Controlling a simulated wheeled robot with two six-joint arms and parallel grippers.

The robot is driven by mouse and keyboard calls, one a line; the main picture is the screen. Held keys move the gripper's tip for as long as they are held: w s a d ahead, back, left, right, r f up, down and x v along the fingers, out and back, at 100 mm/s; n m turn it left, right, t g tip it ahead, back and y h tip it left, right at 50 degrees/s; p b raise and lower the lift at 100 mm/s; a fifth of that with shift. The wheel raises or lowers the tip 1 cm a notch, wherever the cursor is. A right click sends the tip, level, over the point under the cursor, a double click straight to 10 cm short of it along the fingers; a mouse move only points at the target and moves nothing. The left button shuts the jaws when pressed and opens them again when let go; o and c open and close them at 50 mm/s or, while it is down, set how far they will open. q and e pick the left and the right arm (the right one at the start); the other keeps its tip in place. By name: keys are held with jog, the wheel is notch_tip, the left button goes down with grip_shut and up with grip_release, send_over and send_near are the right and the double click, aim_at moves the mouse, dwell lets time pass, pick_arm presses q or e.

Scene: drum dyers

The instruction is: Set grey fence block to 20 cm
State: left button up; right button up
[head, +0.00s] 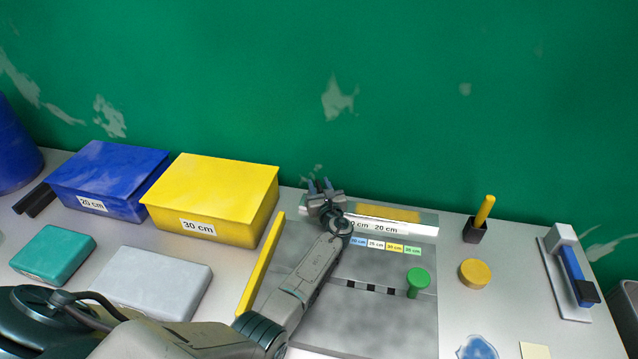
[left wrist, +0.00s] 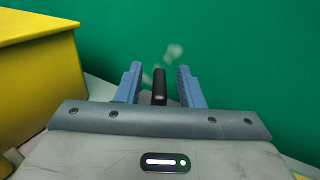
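A grey board (head: 385,325) lies on the table, with a white strip (head: 400,228) marked "20 cm" along its back. Below it is a row of small coloured length labels (head: 386,246). My left gripper (head: 320,185) is over the back left end of the strip and hides part of its lettering. In the left wrist view my left gripper (left wrist: 160,84) is open. A dark upright handle (left wrist: 159,88) shows between its blue fingers, with gaps on both sides. I cannot make out the grey fence block itself; the gripper may hide it. My right gripper is not in view.
A yellow box (head: 215,190) marked "30 cm" and a blue box (head: 105,175) stand left. A yellow bar (head: 262,265) lies beside the board. A green knob (head: 417,280) stands on the board. A yellow disc (head: 475,273) and dark holder (head: 475,231) are right.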

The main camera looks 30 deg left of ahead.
pick_arm(q)
jog(key=shift+w+a, duration=0.2)
grip_shut()
